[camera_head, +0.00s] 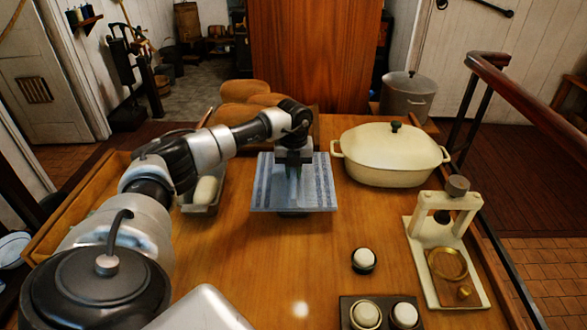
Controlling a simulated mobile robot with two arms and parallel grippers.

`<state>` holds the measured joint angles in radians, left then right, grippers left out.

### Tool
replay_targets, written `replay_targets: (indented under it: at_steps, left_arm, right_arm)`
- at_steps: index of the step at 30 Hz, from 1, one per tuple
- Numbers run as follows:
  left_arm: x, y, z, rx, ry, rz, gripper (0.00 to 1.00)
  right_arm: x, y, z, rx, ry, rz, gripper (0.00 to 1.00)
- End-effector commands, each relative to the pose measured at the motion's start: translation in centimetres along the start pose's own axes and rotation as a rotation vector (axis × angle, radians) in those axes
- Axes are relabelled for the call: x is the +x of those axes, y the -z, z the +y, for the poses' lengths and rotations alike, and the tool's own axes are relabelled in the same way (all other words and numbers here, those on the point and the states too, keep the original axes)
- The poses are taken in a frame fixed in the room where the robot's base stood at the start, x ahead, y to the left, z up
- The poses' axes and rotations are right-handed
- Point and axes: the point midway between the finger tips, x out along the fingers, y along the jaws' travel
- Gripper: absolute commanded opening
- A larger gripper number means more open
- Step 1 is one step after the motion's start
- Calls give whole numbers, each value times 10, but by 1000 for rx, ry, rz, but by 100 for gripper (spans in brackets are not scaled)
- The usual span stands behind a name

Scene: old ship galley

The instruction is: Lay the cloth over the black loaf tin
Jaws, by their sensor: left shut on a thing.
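The blue and white striped cloth (265,190) lies spread, nearly flat, near the middle of the wooden table. My left gripper (293,200) reaches down onto the middle of the cloth and is shut on it; the fingertips are hard to make out. A small dark edge (293,214) shows below the cloth's front side. It may be the black loaf tin, but the cloth hides the rest and I cannot tell for sure. My right gripper is not in view.
A cream lidded casserole (390,158) stands right of the cloth. A cream press stand (447,255) is at the right edge. A pale loaf in a tin (203,195) sits left, beside my arm. Brown loaves (245,100) lie behind.

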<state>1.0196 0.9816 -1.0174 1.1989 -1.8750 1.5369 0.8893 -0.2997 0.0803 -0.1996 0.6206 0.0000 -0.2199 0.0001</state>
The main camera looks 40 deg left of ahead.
Motion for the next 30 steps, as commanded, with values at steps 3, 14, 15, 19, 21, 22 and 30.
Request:
replay_targets:
  at_steps: [3, 14, 15, 19, 21, 22, 30]
  left_arm:
    - [0, 0, 0, 0, 0, 0, 0]
    - [0, 0, 0, 0, 0, 0, 46]
    - [0, 0, 0, 0, 0, 0, 46]
    - [0, 0, 0, 0, 0, 0, 46]
    - [-2, 0, 0, 0, 0, 0, 46]
    - [-3, 0, 0, 0, 0, 0, 46]
    - [-24, 0, 0, 0, 0, 0, 46]
  right_arm:
    - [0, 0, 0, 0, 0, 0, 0]
    - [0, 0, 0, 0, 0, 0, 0]
    - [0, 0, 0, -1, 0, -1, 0]
    - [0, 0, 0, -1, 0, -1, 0]
    - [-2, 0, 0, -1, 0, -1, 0]
    - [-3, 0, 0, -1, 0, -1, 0]
    - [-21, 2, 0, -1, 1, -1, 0]
